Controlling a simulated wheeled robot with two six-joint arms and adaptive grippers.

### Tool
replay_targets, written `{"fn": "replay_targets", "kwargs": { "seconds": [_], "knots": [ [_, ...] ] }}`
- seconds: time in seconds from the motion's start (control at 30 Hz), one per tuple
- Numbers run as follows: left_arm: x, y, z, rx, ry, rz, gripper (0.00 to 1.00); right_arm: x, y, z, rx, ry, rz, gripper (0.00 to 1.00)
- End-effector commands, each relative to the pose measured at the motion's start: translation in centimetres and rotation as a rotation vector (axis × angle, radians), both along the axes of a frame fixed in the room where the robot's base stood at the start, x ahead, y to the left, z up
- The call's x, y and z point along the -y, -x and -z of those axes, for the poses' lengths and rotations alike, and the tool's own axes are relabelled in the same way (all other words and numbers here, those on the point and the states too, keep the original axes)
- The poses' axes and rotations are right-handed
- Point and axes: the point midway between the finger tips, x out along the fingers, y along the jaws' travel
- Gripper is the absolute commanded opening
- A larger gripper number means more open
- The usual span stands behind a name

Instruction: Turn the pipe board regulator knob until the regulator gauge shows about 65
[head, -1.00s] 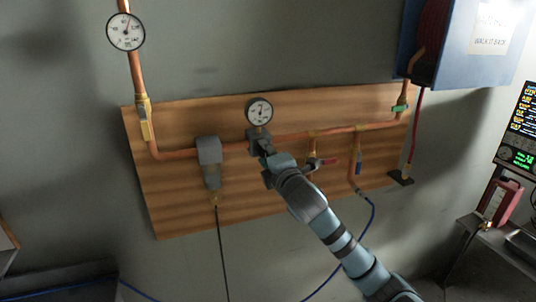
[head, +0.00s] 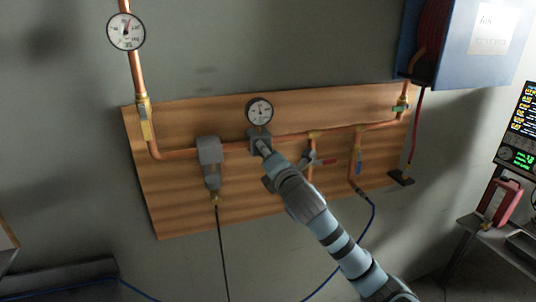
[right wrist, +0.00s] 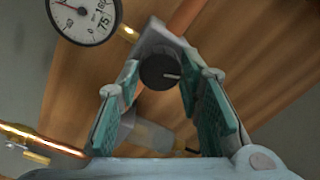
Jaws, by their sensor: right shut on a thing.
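The regulator (head: 259,135) sits on the copper pipe of the wooden pipe board, with its round white gauge (head: 260,111) just above it. In the right wrist view the dark round knob (right wrist: 158,72) with a pale mark lies between the fingertips of my right gripper (right wrist: 160,80), which is shut on it. The regulator gauge also shows there (right wrist: 85,14), cut off by the top edge. Its needle points to the upper left in that view; the exact reading is too small to tell. In the head view my right gripper (head: 263,148) covers the knob. My left gripper is not in view.
Another gauge (head: 126,32) is at upper left. A blue hose reel box (head: 465,40) hangs at upper right.

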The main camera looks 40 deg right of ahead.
Motion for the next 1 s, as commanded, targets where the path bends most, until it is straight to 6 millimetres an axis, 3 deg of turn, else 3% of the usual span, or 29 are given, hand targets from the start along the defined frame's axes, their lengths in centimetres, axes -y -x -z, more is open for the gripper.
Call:
{"fn": "replay_targets", "kwargs": {
  "seconds": [0.13, 0.17, 0.27, 0.6, 1.0],
  "knots": [
    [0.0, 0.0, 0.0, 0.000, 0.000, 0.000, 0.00, 0.0, 0.0, -0.2, 0.005, 0.002, 0.000, 0.05],
    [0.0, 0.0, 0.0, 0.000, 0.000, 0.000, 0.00, 0.0, 0.0, -0.3, 0.005, 0.002, 0.000, 0.38],
    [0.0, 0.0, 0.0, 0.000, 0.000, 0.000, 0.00, 0.0, 0.0, -0.2, 0.005, 0.002, 0.000, 0.54],
    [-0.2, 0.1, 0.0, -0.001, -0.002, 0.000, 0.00, -0.1, 0.3, -0.1, 0.002, 0.001, 0.000, 0.54],
    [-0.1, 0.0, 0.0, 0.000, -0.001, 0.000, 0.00, -2.5, 6.8, -0.4, 0.002, 0.003, -0.001, 0.54]
  ]
}}
